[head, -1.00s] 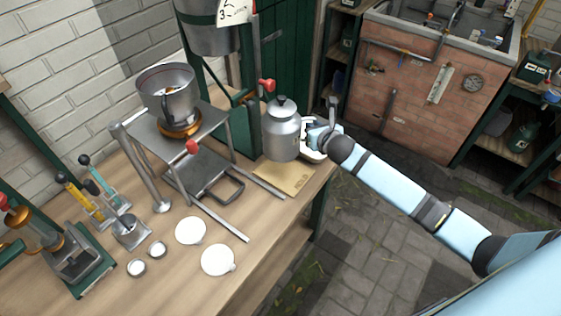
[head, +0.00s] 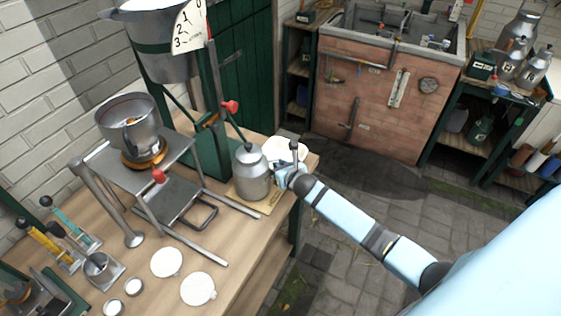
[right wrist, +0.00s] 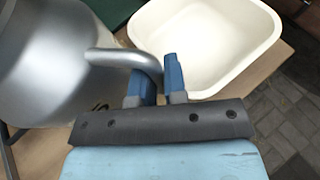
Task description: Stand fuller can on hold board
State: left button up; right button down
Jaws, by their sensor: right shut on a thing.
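A grey metal can (head: 252,176) with a dark-knobbed lid is upright at the right end of the workbench. Its base overlaps the tan hold board (head: 270,207), whose edges show around it; I cannot tell whether it touches the board. My right gripper (head: 283,174) is at the can's right side. In the right wrist view, its blue fingers (right wrist: 154,82) are shut on the can's bent side handle (right wrist: 125,57), and the can body (right wrist: 40,65) fills the left. Other metal cans (head: 525,28) stand on the far right shelf. My left gripper is not in view.
A white basin (head: 290,148) sits just behind the can and gripper. A stand with a metal funnel pot (head: 130,118) and rails is left of the can. White discs (head: 166,262) lie in front. A brick sink unit (head: 375,95) stands beyond the open paved floor.

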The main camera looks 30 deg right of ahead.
jog(key=shift+w+r, duration=0.1)
jog(key=shift+r, duration=0.15)
jog(key=c, duration=1.6)
grip_release()
jog(key=shift+f, duration=0.3)
jog(key=o, duration=0.4)
jog(key=shift+r, duration=0.1)
